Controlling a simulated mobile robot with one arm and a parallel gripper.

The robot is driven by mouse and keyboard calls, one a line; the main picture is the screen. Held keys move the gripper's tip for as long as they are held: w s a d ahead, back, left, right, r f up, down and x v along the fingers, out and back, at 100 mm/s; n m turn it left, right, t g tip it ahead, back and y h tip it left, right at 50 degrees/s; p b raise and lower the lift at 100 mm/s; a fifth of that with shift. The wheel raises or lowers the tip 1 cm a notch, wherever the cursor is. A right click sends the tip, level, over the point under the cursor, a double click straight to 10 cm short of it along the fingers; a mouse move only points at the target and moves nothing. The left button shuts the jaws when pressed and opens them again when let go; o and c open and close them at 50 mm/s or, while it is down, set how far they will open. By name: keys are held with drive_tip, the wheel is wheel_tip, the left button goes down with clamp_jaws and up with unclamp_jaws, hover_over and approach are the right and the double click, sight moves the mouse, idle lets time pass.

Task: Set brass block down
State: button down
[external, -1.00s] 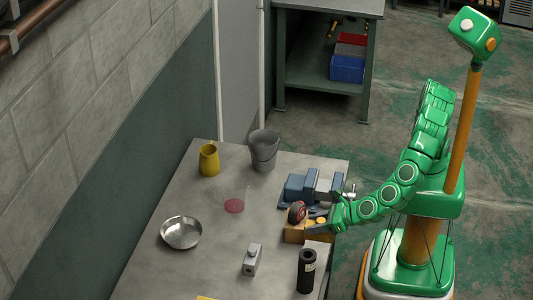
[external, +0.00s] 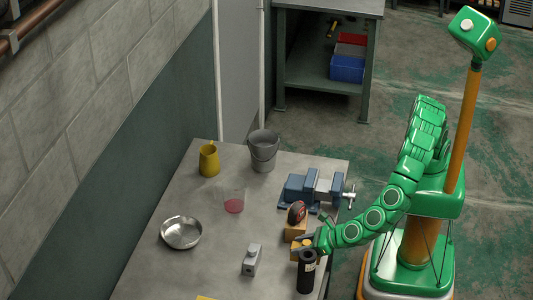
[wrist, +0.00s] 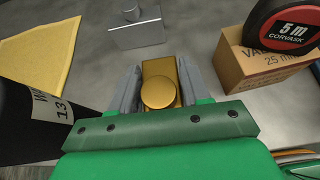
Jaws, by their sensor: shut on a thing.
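The brass block (wrist: 160,82), a gold-coloured block with a round knob on top, is between the grey fingers of my gripper (wrist: 159,88) in the wrist view. My gripper is shut on it. In the external view my gripper (external: 304,245) is over the right edge side of the grey table (external: 205,262), just behind the black cylinder, and the brass block (external: 297,244) shows partly there. I cannot tell whether the block's underside touches the table.
A black labelled cylinder (wrist: 35,100) stands close left of my gripper. A carton (wrist: 255,68) with a red tape measure (wrist: 283,28) on it is to the right. A grey weight (wrist: 137,36) is ahead. A blue vise (external: 310,188) stands farther back. The table's middle is fairly clear.

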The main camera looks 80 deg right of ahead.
drive_tip(key=shift+f, duration=1.5)
drive_tip(key=shift+f, duration=0.15)
drive_tip(key=c, duration=0.5)
unclamp_jaws()
drive_tip(key=shift+s+r, duration=0.2)
drive_tip(key=v, duration=1.1)
drive_tip(key=shift+s+r, duration=0.15)
drive_tip(key=shift+s, duration=0.15)
